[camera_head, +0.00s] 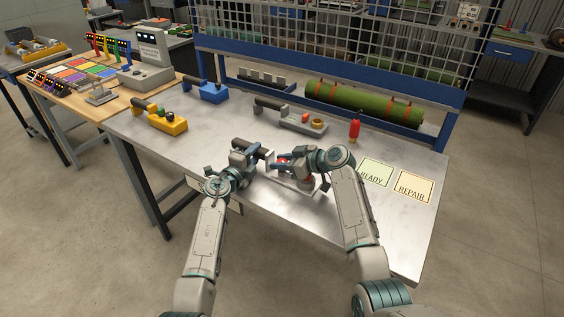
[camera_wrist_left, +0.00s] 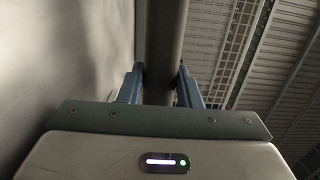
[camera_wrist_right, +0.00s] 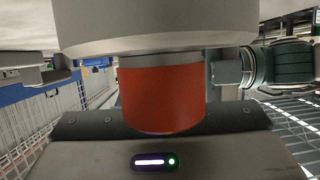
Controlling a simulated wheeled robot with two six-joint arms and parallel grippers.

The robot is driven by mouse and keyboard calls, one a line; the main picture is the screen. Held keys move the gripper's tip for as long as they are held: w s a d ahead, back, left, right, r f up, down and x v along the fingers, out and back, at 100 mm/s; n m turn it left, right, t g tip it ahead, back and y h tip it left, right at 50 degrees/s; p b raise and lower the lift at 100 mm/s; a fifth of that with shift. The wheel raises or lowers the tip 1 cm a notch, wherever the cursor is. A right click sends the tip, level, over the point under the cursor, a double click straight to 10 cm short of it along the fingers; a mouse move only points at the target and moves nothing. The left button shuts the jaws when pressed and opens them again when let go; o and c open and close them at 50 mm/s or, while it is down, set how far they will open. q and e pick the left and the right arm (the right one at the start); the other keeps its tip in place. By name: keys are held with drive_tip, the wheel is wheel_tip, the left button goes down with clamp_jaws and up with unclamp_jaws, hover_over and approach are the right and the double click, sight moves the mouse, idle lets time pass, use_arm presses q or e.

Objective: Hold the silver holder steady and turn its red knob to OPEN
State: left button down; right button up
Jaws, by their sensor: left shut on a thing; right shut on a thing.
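The silver holder (camera_head: 270,157) is at the front middle of the table, mostly hidden by my grippers. My left gripper (camera_head: 257,156) is shut on its dark handle. In the left wrist view the handle (camera_wrist_left: 165,45) runs between the two blue fingers. My right gripper (camera_head: 289,163) is at the holder's other end, shut on the red knob (camera_head: 283,160). In the right wrist view the red knob (camera_wrist_right: 160,95) fills the space before the gripper, under a wide grey round part (camera_wrist_right: 155,25). No OPEN mark is readable.
A grey holder (camera_head: 287,116), a yellow one (camera_head: 164,119) and a blue one (camera_head: 210,92) stand farther back. A red-handled tool (camera_head: 354,130) stands to the right. READY (camera_head: 374,172) and REPAIR (camera_head: 413,187) cards lie at the right. A green turf roll (camera_head: 350,100) lies behind.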

drive_tip(key=n+g+y, duration=0.1)
drive_tip(key=n+g, duration=0.3)
drive_tip(key=shift+g+y, duration=0.3)
drive_tip(key=shift+y, duration=0.1)
drive_tip(key=shift+f+n+g, duration=0.1)
drive_tip(key=shift+n+g, duration=1.1)
drive_tip(key=shift+g, duration=0.1)
drive_tip(key=o, duration=1)
drive_tip(key=shift+c, duration=0.2)
